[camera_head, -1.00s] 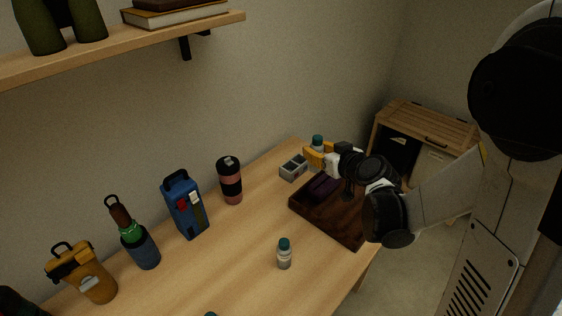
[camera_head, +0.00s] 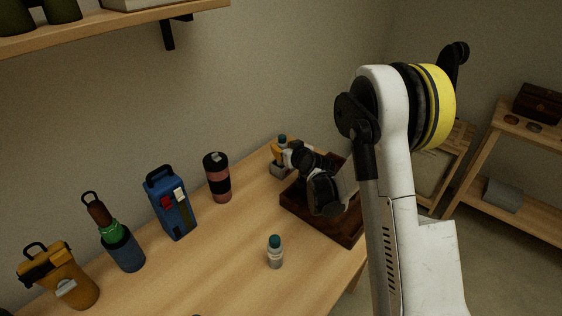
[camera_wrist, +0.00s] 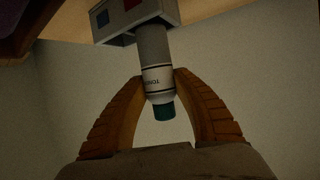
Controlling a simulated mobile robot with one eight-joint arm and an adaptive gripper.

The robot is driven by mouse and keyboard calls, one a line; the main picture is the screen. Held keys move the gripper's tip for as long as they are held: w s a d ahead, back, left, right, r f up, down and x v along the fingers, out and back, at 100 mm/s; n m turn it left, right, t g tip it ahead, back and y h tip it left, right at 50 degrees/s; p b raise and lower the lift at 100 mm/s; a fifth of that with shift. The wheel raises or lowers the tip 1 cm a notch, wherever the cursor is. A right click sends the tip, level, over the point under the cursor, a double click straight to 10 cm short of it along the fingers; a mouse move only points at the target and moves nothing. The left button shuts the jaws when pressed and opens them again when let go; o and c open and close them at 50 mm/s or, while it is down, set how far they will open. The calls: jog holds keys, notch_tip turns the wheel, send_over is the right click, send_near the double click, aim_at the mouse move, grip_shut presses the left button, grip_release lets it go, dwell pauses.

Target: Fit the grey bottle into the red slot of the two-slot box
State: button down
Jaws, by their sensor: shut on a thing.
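My gripper (camera_head: 279,151) is shut on the grey bottle (camera_head: 283,138), which has a teal cap. In the wrist view the orange fingers of my gripper (camera_wrist: 161,78) clasp the bottle (camera_wrist: 152,45) at its white label, near the cap. The light grey two-slot box (camera_head: 278,171) stands on the table below the gripper, partly hidden by my arm. In the wrist view the box (camera_wrist: 118,36) shows a blue patch and a red patch. The bottle's far end overlaps the box's edge beside these patches; I cannot tell whether it is inside a slot.
A dark wooden tray (camera_head: 298,207) lies right of the box, beneath my arm. Another teal-capped bottle (camera_head: 275,252) stands on the open table (camera_head: 225,270). A pink-black tumbler (camera_head: 217,178), a blue case (camera_head: 170,203) and other containers line the wall. A shelf (camera_head: 110,25) hangs above.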

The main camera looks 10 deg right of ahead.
jog(key=shift+w+a+f, duration=0.15)
jog(key=shift+w+f, duration=0.05)
jog(key=shift+w, duration=0.05)
notch_tip(320, 180, down, 4)
jog(key=shift+f+b, duration=0.1)
jog(key=shift+b, duration=1.15)
jog(key=shift+r, duration=0.2)
jog(key=shift+f, duration=0.15)
jog(key=c, duration=1)
grip_release()
jog(key=shift+c, duration=0.2)
